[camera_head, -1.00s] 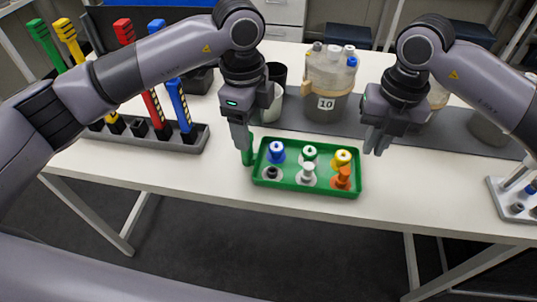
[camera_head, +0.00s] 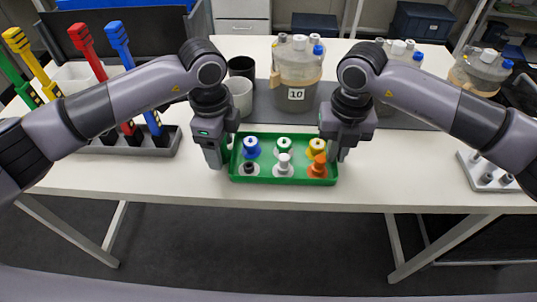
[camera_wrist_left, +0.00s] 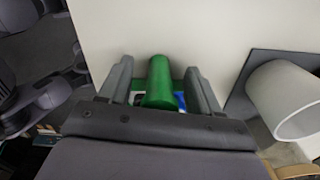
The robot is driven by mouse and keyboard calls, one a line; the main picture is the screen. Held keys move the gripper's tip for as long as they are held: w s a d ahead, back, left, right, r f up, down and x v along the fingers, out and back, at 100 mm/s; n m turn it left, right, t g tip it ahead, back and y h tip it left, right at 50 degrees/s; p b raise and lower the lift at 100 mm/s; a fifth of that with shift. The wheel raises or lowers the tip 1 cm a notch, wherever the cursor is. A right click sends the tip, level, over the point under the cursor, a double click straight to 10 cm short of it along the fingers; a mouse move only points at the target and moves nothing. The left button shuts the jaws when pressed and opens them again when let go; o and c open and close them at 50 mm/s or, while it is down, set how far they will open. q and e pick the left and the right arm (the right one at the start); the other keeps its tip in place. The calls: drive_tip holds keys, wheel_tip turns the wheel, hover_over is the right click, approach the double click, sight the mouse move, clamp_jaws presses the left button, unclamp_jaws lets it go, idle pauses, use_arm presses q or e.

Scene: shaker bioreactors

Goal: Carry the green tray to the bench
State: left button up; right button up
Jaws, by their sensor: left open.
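The green tray (camera_head: 310,181) sits near the front edge of the white bench (camera_head: 400,183), holding several capped pieces in blue, green, yellow, black, white and orange. My left gripper (camera_head: 222,157) is at the tray's left end. In the left wrist view a green cylindrical handle (camera_wrist_left: 160,82) stands between the open fingers of my left gripper (camera_wrist_left: 158,82), with a visible gap on either side. My right gripper (camera_head: 340,150) is at the tray's right end. Its fingers overlap the tray's edge in the picture, so I cannot tell whether they hold its handle.
Bottle 10 (camera_head: 298,80) stands on the grey mat (camera_head: 400,119) behind the tray, with a white cup (camera_head: 238,97) to its left. A grey rack (camera_head: 168,147) of coloured tools is at left, and a light rack (camera_head: 480,172) at right.

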use_arm(q)
drive_tip(key=shift+f, duration=0.4)
use_arm(e)
drive_tip(key=shift+f, duration=0.4)
use_arm(q)
drive_tip(key=shift+c, duration=0.3)
use_arm(e)
drive_tip(key=shift+c, duration=0.3)
use_arm(q)
drive_tip(key=c, duration=0.5)
use_arm(e)
clamp_jaws()
use_arm(q)
clamp_jaws()
drive_tip(key=shift+r, duration=0.15)
use_arm(e)
drive_tip(key=shift+r, duration=0.15)
